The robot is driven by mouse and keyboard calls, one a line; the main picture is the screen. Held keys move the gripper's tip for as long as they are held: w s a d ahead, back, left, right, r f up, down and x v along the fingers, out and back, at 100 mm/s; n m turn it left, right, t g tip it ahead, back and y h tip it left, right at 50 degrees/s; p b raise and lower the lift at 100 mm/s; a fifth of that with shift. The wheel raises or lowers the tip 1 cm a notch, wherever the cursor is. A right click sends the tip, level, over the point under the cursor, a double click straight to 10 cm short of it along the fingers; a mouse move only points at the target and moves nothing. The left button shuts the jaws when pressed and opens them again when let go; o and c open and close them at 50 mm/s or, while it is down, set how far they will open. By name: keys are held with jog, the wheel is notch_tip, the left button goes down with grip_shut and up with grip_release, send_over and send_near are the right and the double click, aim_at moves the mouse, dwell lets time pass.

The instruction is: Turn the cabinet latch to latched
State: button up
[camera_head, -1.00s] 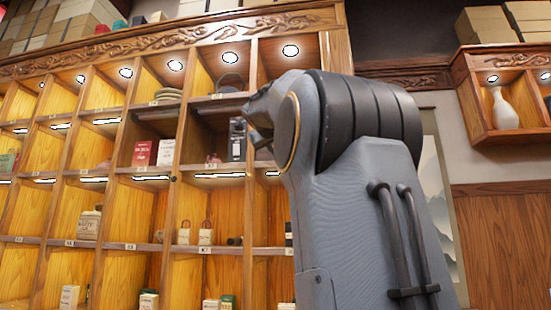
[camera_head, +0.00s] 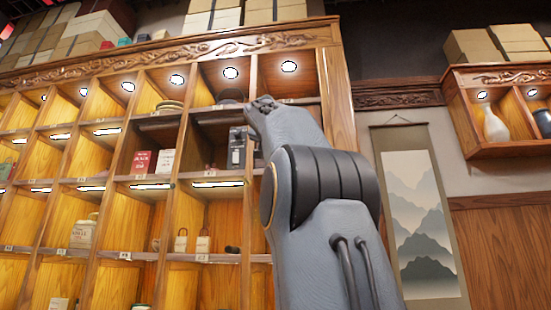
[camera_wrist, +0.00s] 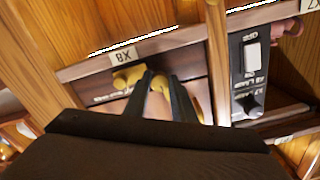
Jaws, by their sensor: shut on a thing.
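Another brass-yellow part (camera_wrist: 128,78) shows just left of the fingers, against a dark wooden panel below a shelf edge. I cannot tell the latch's turned position. In the head view my arm reaches up to the cabinet (camera_head: 335,95); the fingers and the latch are hidden there.
A black box with white labels (camera_wrist: 249,75) stands close right of the gripper, past a wooden divider (camera_wrist: 217,60). A tag reading X8 (camera_wrist: 124,54) is on the shelf edge. A hanging scroll (camera_head: 420,215) is right of the arm in the head view.

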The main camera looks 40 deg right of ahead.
jog(key=shift+w+m, duration=0.1)
jog(key=shift+m, duration=0.8)
jog(key=o, duration=1.1)
jog(key=shift+c, duration=0.2)
jog(key=shift+b, duration=0.3)
jog(key=b+v, duration=0.2)
jog(key=v, duration=0.5)
jog(key=shift+s+a+b, duration=0.25)
jog(key=shift+a+b, duration=0.05)
jog(key=shift+b, duration=0.1)
